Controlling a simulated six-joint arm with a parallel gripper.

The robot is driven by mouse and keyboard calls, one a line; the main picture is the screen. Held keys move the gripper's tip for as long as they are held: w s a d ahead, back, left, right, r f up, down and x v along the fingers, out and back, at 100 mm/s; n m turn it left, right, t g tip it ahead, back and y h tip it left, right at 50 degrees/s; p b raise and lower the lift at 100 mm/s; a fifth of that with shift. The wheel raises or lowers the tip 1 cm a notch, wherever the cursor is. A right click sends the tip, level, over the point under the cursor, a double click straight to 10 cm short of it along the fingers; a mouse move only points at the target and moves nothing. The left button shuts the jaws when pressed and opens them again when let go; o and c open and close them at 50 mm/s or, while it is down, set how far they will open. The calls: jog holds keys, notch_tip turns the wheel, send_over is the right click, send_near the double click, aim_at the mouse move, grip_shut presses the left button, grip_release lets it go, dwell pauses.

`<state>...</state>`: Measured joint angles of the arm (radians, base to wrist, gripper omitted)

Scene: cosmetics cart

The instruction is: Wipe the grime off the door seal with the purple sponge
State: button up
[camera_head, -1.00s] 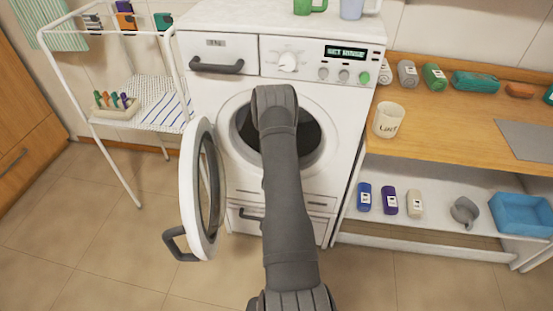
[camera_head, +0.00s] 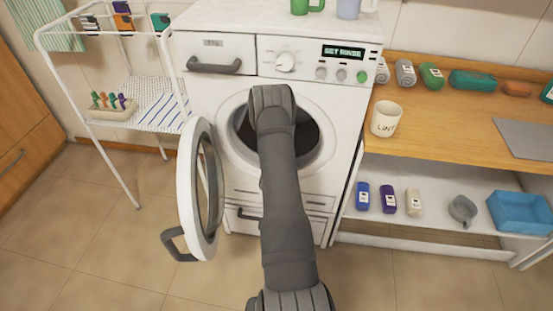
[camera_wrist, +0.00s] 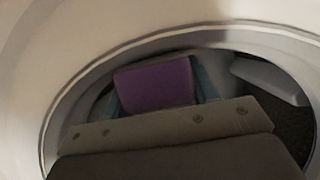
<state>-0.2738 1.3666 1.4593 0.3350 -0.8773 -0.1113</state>
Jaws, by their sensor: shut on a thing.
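The washing machine's door seal is the grey ring inside its round opening; it shows in the head view (camera_head: 238,128), partly behind my arm, and as a curved rim in the wrist view (camera_wrist: 225,30). In the wrist view the purple sponge (camera_wrist: 150,88) sits between the blue fingers of my gripper (camera_wrist: 160,78), shut on it. The gripper is at or inside the opening, with the sponge below the upper curve of the seal. I cannot tell whether the sponge touches the seal. No grime can be made out. In the head view my arm hides the gripper and sponge.
The round door (camera_head: 187,205) hangs open to the left of the opening. A white rack (camera_head: 155,85) stands at the left. A wooden counter (camera_head: 455,125) with a mug (camera_head: 386,119) is at the right, above a shelf with bottles and a blue bin (camera_head: 520,213).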

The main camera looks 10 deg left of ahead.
jog(key=a, duration=0.3)
jog(key=shift+a, duration=0.25)
jog(key=shift+d+f, duration=0.1)
jog(key=shift+d, duration=1.8)
jog(key=shift+d+r, duration=0.15)
jog(key=shift+r, duration=4)
